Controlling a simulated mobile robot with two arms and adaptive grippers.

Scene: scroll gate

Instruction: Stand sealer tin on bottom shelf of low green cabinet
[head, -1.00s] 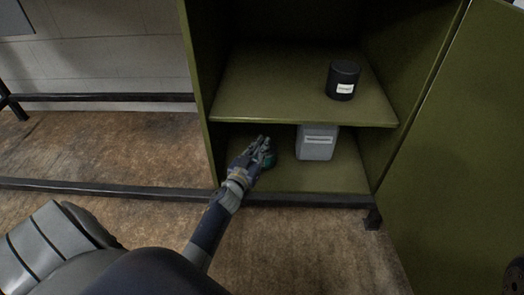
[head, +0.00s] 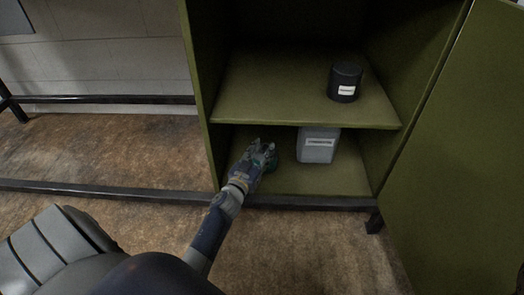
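The low green cabinet (head: 205,110) stands with its door swung open to the right. My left gripper (head: 262,154) is inside, over the left part of the bottom shelf (head: 300,180). A small dark green thing (head: 271,165) shows at the right of its fingers, mostly hidden by them. It may be the sealer tin, but I cannot tell whether it is held or stands on the shelf. The finger closure is unclear. My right gripper is not in view.
A grey container (head: 318,146) with a label stands on the bottom shelf, right of my gripper. A black tin (head: 345,82) with a white label stands on the shelf above (head: 280,90). The open door (head: 460,150) bounds the right side.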

